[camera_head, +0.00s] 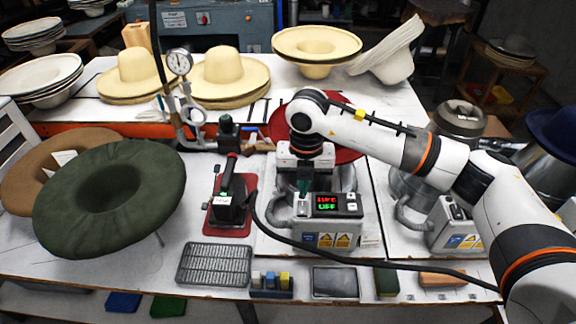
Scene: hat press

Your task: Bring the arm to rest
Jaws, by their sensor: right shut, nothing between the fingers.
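My right arm comes in from the right and its wrist bends down over the hat press (333,217). My right gripper (304,178) points down at the press, just behind its control box. It is shut and holds nothing; its fingertips are small and partly hidden in this view. A red hat (345,150) shows behind my wrist, partly covered by it. The press display shows red and green text. My left gripper is not in view.
A green hat (108,200) and a brown hat (30,165) stand at the left. An iron (232,205) rests on a red pad, its cable running along the front. Cream hats (230,75) and a pressure gauge (179,62) stand behind. A second press (452,225) stands right.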

